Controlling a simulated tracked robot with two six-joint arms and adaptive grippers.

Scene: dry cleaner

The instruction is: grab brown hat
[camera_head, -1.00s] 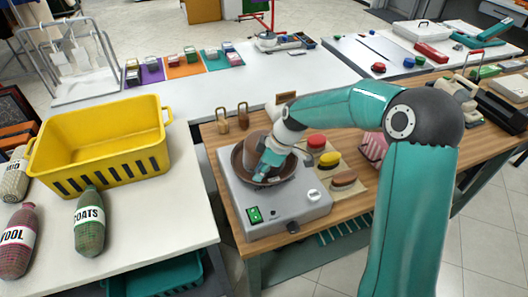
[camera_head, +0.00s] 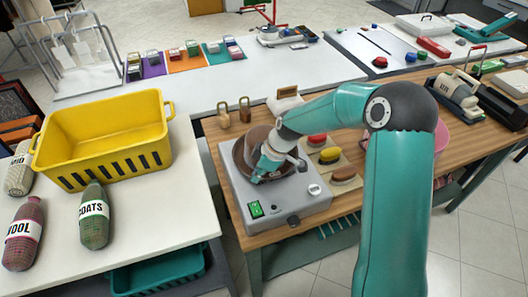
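The brown hat (camera_head: 258,136) sits on a grey box-shaped machine (camera_head: 289,205) on the wooden bench. Its rounded crown shows behind my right gripper, and its wide brim curves around below. My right gripper (camera_head: 263,168) reaches in from the right and is pointed down at the front of the hat, over the brim. The gripper and wrist cover much of the hat's middle and right side. The fingers are small and overlap the hat, so I cannot tell whether they are open, shut or touching it. My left gripper is not in view.
Two brass padlock-like weights (camera_head: 233,112) stand behind the machine. Red, yellow and brown pads (camera_head: 330,155) lie right of it.

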